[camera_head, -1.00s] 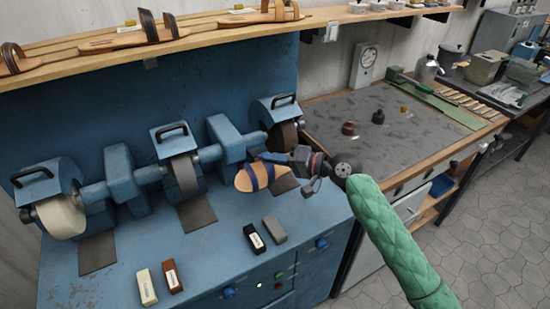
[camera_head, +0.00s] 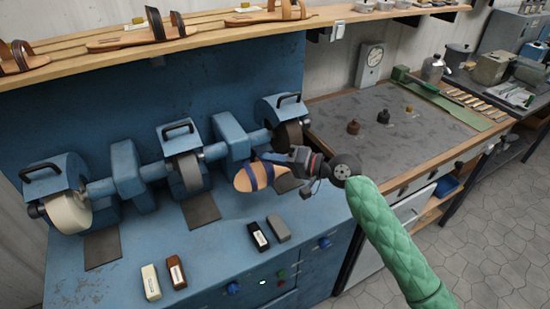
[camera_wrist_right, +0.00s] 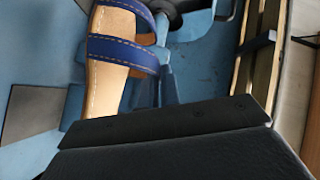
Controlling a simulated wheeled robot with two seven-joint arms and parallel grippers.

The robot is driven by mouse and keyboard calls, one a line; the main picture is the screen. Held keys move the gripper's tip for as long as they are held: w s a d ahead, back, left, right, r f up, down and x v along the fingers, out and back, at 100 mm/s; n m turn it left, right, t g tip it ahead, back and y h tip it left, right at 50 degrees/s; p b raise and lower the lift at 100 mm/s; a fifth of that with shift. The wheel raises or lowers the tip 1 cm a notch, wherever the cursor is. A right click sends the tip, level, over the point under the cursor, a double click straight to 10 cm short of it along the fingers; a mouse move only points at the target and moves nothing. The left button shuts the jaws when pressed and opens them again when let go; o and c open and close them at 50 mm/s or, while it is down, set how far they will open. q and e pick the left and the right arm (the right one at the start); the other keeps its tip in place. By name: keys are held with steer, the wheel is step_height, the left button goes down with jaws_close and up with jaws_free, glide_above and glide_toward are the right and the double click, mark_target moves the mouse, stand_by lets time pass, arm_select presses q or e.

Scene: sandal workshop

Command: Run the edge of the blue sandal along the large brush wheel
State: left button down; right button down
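The blue sandal (camera_head: 242,181) has a tan sole and blue straps. My right gripper (camera_head: 290,161) is shut on it and holds it above the blue bench, sole tip to the left. The sandal also shows in the right wrist view (camera_wrist_right: 107,82), beyond a dark gripper part (camera_wrist_right: 170,122); the grip contact is hidden. The dark brown wheel (camera_head: 291,134), which looks like the brush wheel, is on the grinder's right end, behind and above the sandal. The sandal appears apart from it. My left gripper is not in view.
The grinder also has a grey middle wheel (camera_head: 190,172) and a cream left wheel (camera_head: 69,213). Several small blocks, including a black one (camera_head: 257,236), lie on the bench front. A shelf (camera_head: 200,34) with sandals runs above. A grey-topped table (camera_head: 405,135) stands at right.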

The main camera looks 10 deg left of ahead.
steer(key=shift+s+a+p, duration=0.3)
steer(key=shift+s+a, duration=0.2)
steer(key=shift+a, duration=0.2)
stand_by(0.4)
stand_by(1.8)
steer(key=shift+s+d+f, duration=0.25)
steer(key=shift+s+d, duration=0.2)
steer(key=shift+s, duration=0.15)
steer(key=s+d+f, duration=0.1)
steer(key=s+d, duration=0.2)
steer(key=s, duration=0.1)
steer(key=shift+s+d+f+b, duration=0.2)
steer(key=shift+s+d+b, duration=0.05)
steer(key=shift+s+b, duration=0.1)
stand_by(0.3)
